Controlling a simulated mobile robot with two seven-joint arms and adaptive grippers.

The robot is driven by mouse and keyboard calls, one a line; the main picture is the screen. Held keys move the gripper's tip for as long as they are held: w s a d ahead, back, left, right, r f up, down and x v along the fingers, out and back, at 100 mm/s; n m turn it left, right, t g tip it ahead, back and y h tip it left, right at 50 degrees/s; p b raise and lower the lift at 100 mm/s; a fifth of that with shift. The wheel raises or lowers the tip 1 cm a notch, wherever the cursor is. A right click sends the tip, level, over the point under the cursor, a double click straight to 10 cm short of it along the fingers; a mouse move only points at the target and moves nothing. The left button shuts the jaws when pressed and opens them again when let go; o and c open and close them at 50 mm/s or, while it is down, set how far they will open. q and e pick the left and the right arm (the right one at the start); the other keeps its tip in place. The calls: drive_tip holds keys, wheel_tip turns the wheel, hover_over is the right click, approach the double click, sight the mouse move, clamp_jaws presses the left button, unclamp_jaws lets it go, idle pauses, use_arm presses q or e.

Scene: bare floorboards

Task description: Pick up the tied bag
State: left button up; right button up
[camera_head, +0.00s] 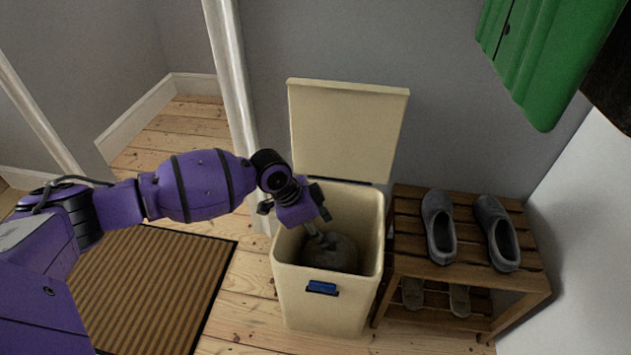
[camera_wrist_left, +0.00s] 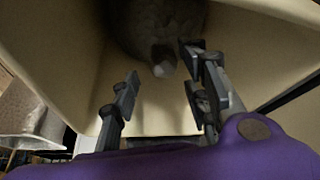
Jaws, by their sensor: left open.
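The tied bag (camera_head: 333,255) is dark grey and sits low inside a cream bin (camera_head: 327,302) with its lid (camera_head: 347,130) raised. My left gripper (camera_head: 318,229) reaches down into the bin's opening, above the bag, and hides part of it. In the left wrist view the bag (camera_wrist_left: 155,25) is dark at the top, with a paler knot (camera_wrist_left: 163,62) pointing toward the gripper. There my left gripper (camera_wrist_left: 160,88) has its fingers apart, with nothing between the fingertips. The knot lies just beyond the tips, nearer the right finger. My right gripper is not in view.
A slatted wooden rack (camera_head: 466,272) with grey shoes (camera_head: 440,228) stands close to the bin's right. A ribbed brown mat (camera_head: 150,285) lies to the left. A green garment (camera_head: 545,60) hangs at upper right. The bin's walls closely surround the gripper.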

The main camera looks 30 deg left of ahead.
sight(332, 236)
use_arm(q)
drive_tip(key=f+b, duration=0.1)
drive_tip(key=w+d+f, duration=0.1)
drive_tip(key=d+f+b, duration=0.1)
drive_tip(key=shift+w+d+f+b, duration=0.2)
drive_tip(key=shift+w+f+b, duration=0.1)
drive_tip(key=shift+w+f, duration=0.05)
drive_tip(key=shift+w+d+f, duration=0.1)
drive_tip(key=shift+w+f, duration=0.05)
drive_tip(key=shift+f, duration=0.2)
drive_tip(key=shift+r, duration=0.1)
drive_tip(key=shift+c, duration=0.4)
clamp_jaws()
drive_tip(key=shift+w+d+r, duration=0.1)
drive_tip(key=shift+r, duration=0.1)
